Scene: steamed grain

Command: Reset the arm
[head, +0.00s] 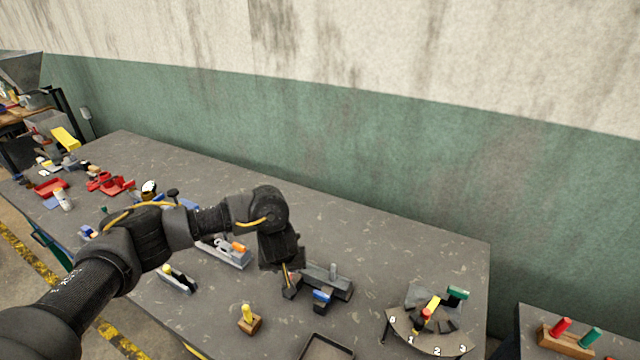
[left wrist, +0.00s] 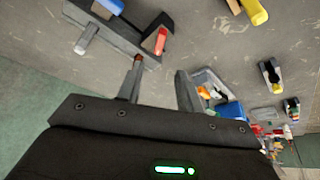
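My left arm reaches in from the left in the head view and bends down over the table. Its gripper (head: 286,272) points down beside a dark grey fixture (head: 328,281) with a blue piece (head: 321,297) on it. In the left wrist view the two fingers of the gripper (left wrist: 161,82) are apart, with bare table between them, and hold nothing. The fixture also shows there, with a red piece (left wrist: 160,41) close to one fingertip; I cannot tell if they touch. My right gripper is in neither view.
A wooden block with a yellow peg (head: 248,320) stands in front, near a dark tray (head: 327,347). A numbered dial fixture (head: 420,333) stands at the right. Red trays (head: 108,183) and small parts crowd the left end. The table's back strip is clear before the wall.

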